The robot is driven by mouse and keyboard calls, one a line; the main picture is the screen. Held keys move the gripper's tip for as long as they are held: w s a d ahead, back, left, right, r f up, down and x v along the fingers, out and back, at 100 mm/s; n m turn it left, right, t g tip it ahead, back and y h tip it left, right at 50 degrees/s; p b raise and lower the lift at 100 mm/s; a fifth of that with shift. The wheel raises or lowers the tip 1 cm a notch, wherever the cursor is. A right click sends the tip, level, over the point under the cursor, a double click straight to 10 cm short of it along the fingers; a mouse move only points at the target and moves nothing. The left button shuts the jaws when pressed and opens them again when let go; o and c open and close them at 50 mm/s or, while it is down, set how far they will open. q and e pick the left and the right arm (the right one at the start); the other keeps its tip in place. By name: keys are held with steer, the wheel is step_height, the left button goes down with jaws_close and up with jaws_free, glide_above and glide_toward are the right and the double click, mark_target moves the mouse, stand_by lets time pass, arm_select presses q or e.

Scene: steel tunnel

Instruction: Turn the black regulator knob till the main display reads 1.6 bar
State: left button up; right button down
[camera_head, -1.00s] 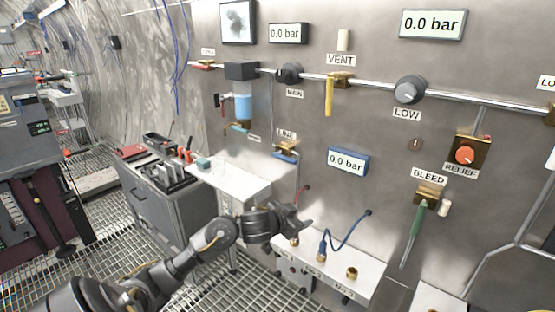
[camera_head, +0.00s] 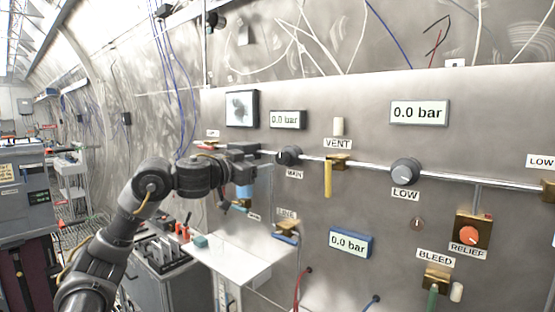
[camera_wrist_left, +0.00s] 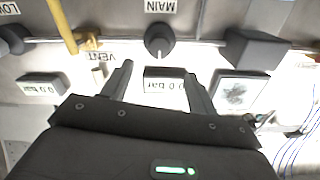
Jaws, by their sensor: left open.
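The black regulator knob (camera_head: 290,156) sits on the steel pipe above the MAIN label (camera_head: 294,175). It shows upside down in the left wrist view (camera_wrist_left: 158,40), beyond my fingertips. The main display (camera_head: 287,119) above the knob reads 0.0 bar; it also shows in the wrist view (camera_wrist_left: 165,86), partly between my fingers. My left gripper (camera_head: 262,151) is open and empty, just left of the knob in the head view and apart from it. My right gripper is out of view.
A yellow VENT lever (camera_head: 327,178) hangs right of the knob. Farther right are the LOW knob (camera_head: 405,172) and the red RELIEF knob (camera_head: 469,236). A larger display (camera_head: 419,112) and a blue-framed display (camera_head: 351,243) read 0.0 bar. A white shelf (camera_head: 235,258) stands below.

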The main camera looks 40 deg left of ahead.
mark_target(280, 159)
arm_select(q)
steer(key=w+p, duration=0.2)
steer(key=w, duration=0.5)
steer(key=shift+w, duration=1.05)
steer(key=shift+c, duration=1.4)
steer(key=c, duration=0.7)
